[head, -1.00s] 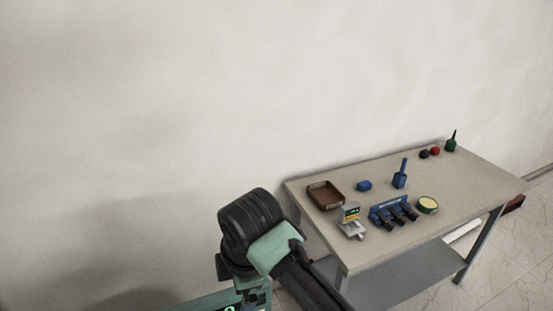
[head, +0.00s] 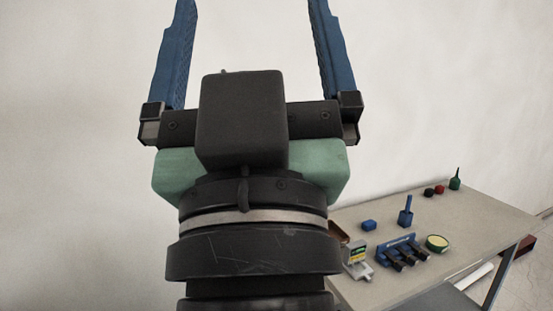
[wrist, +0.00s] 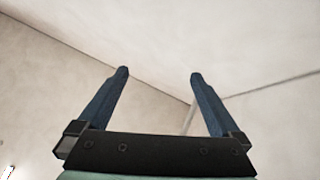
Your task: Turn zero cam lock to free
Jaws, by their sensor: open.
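My gripper (head: 252,12) is raised close in front of the head camera, with its two blue fingers spread wide and nothing between them. In the wrist view my gripper (wrist: 160,76) is also open and empty against bare walls. On the table (head: 477,220) at the lower right stand a small grey device (head: 359,269) with a yellow-green face and a blue block (head: 388,248) with black levers. I cannot tell which part is the zero cam lock, or its setting. My gripper is apart from both.
A brown tray (head: 338,234) is mostly hidden behind my arm. A blue box (head: 369,225), a blue upright piece (head: 405,217), a round yellow-topped container (head: 437,243), a red ball (head: 440,189), a black ball (head: 429,193) and a green bottle (head: 455,182) stand on the table.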

